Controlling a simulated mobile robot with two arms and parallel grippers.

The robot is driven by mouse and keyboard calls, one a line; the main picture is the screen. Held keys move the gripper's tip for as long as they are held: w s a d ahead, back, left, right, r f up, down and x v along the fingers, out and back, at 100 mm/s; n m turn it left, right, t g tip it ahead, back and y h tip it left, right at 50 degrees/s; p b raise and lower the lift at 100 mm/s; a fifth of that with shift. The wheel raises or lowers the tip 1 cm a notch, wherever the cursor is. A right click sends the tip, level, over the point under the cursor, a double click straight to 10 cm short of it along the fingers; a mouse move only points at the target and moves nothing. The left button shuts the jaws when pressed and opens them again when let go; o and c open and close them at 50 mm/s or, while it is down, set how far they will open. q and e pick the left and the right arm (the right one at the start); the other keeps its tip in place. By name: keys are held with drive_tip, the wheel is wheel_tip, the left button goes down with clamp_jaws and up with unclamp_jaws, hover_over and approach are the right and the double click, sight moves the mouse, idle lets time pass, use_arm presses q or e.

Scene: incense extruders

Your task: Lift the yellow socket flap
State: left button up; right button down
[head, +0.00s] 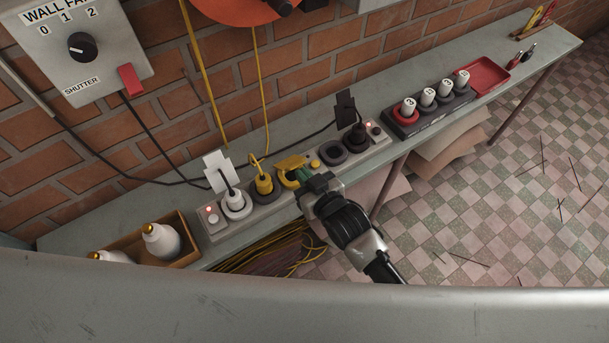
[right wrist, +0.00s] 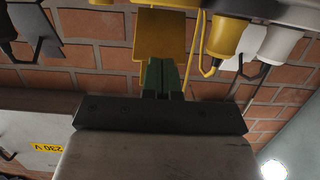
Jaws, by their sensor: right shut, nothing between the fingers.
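The yellow socket flap (head: 291,163) is on the grey socket strip (head: 213,229), just right of a yellow plug (head: 264,184). My right gripper (head: 301,176) is shut and empty, its green fingertips right at the flap's near side. In the right wrist view the flap shows as a yellow plate (right wrist: 160,38), and the shut green fingertips (right wrist: 161,72) overlap its lower part. I cannot tell whether they touch it. The gripper hides part of that socket in the head view, so the flap's exact angle is unclear. My left gripper is not in view.
A white plug (head: 236,203) stands left of the yellow plug, and a black plug (head: 356,138) is farther right, with cords running behind. A box of white bottles (head: 162,242) stands left. A numbered rack (head: 431,118) and a red tray (head: 487,77) stand right on the narrow shelf.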

sight(297, 164)
drive_tip(key=shift+w+a+r+p, duration=0.45)
drive_tip(key=shift+w+r, duration=0.1)
drive_tip(key=shift+r, duration=0.1)
drive_tip(key=shift+w+a+r+p, duration=0.35)
drive_tip(key=shift+w+r+p, duration=0.1)
drive_tip(key=shift+w+r, duration=0.15)
drive_tip(key=shift+r, duration=0.1)
drive_tip(key=shift+w+a+r, duration=0.2)
drive_tip(key=shift+w+a, duration=0.25)
drive_tip(key=shift+w, duration=0.15)
drive_tip(key=shift+w+a+r, duration=0.2)
drive_tip(key=shift+w+a, duration=0.25)
drive_tip(key=shift+w, duration=0.15)
drive_tip(key=shift+w+a, duration=0.1)
drive_tip(key=shift+w, duration=0.05)
